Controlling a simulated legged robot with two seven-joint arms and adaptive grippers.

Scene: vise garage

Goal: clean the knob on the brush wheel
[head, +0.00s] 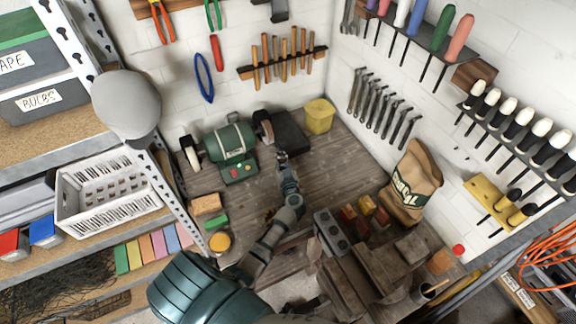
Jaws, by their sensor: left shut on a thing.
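A green bench grinder (229,142) stands at the back of the wooden bench. It has a pale wheel (190,152) on its left end and a darker wheel (263,127) on its right end. I cannot tell for sure which is the brush wheel. My left arm reaches up from the bottom. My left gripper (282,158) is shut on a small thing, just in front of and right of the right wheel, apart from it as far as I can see. The held thing, likely the knob, is too small to make out. My right gripper is not in view.
A dark box (290,132) and a yellow container (319,115) stand behind the gripper. A vise (365,270) fills the front right, with a brown sack (411,182) behind it. A sponge-like block (206,204) and yellow tin (220,242) lie left.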

